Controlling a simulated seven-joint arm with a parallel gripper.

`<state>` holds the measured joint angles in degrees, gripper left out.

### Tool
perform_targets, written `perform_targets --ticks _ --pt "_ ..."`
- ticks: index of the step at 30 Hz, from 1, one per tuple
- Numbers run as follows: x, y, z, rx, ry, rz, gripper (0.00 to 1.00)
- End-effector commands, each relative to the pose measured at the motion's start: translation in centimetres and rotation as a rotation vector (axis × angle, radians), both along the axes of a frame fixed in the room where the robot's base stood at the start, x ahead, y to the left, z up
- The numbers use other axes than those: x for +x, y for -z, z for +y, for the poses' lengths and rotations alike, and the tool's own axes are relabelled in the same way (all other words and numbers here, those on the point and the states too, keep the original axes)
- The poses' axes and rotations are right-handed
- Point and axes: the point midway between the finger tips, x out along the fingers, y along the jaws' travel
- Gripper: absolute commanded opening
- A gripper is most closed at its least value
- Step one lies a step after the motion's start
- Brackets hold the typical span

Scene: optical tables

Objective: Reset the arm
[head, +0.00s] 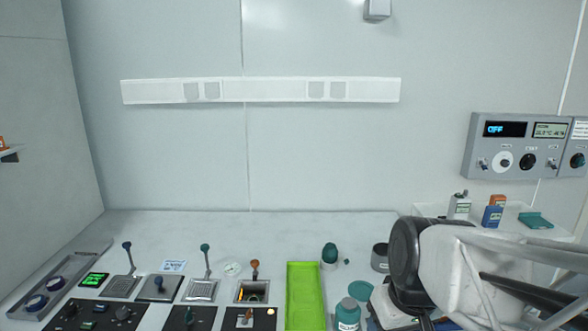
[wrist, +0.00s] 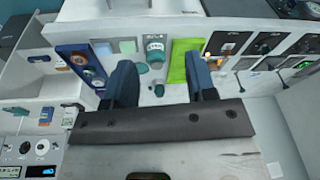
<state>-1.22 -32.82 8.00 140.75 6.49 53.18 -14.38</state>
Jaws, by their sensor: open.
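My arm reaches in from the right edge of the head view, over the right end of the pale bench (head: 345,228). In the wrist view my gripper (wrist: 162,78) has its two dark fingers wide apart, with nothing held between them. Beyond the gap lie a teal-labelled jar (wrist: 155,48) and a small dark green item (wrist: 159,90) on the bench; both look clear of the fingers. The green tray (wrist: 178,62) lies near the right finger. In the head view the fingertips are hidden or too unclear to make out.
The bright green tray also shows in the head view (head: 305,298), with lever switches (head: 206,262) and dark control panels to its left. Bottles (head: 459,207) and a wall control box (head: 515,147) are at right. The back of the bench is clear.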

Motion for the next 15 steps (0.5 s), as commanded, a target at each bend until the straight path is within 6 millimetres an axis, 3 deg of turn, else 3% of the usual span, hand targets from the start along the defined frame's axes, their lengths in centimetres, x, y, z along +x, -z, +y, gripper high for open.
perform_targets --ticks 6,15 --pt "-3.1 -0.6 -2.1 -0.044 0.183 -0.023 0.51" --pt "-4.0 -0.6 -2.7 -0.056 0.242 -0.031 0.51"
